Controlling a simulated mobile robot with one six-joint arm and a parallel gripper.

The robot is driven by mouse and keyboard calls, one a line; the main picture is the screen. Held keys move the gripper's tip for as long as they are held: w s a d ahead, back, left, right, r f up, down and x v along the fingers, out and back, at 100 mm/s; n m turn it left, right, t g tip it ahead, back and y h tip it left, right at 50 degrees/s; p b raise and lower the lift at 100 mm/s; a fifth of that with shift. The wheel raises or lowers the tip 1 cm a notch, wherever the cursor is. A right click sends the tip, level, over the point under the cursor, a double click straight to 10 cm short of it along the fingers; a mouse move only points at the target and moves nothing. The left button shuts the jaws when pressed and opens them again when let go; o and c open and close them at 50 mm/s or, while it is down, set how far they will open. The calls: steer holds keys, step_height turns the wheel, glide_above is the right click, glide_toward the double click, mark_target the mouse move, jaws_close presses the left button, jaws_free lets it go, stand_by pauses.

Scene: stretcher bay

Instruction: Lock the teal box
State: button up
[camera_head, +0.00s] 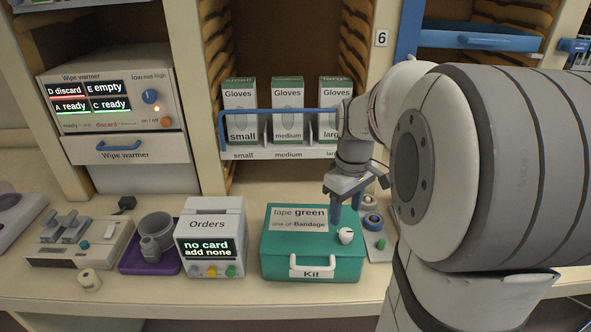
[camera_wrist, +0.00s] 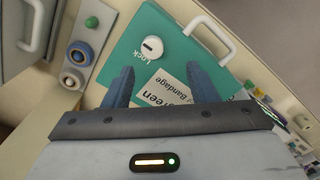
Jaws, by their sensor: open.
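The teal box (camera_head: 310,245) stands on the counter with its lid down, a white handle (camera_head: 311,266) and a "Kit" label on its front. It also shows in the wrist view (camera_wrist: 183,42). A round white lock knob (camera_head: 346,236) sits on the lid's right side; in the wrist view the knob (camera_wrist: 152,47) has a dark slot and the word "Lock" beside it. A card (camera_head: 300,218) on the lid reads "tape green" and "one of Bandage". My gripper (camera_head: 346,208) points down over the lid behind the knob. Its blue fingers (camera_wrist: 160,85) are apart, with nothing between them.
A panel with round pieces and a green button (camera_head: 381,243) stands close to the box's right. The Orders unit (camera_head: 211,238) stands to its left, reading "no card add none". A blue rail (camera_head: 280,112) and glove boxes (camera_head: 287,108) are behind. Bare counter (camera_head: 220,290) lies in front.

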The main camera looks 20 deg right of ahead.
mark_target(346, 231)
steer(key=shift+w+d+r, duration=0.25)
steer(key=shift+w+d, duration=0.05)
steer(key=shift+d, duration=0.2)
steer(key=shift+w+d+f, duration=0.1)
steer(key=shift+f, duration=0.15)
step_height(346, 231, down, 7)
steer(key=shift+f+p, duration=0.15)
steer(key=shift+p, duration=0.3)
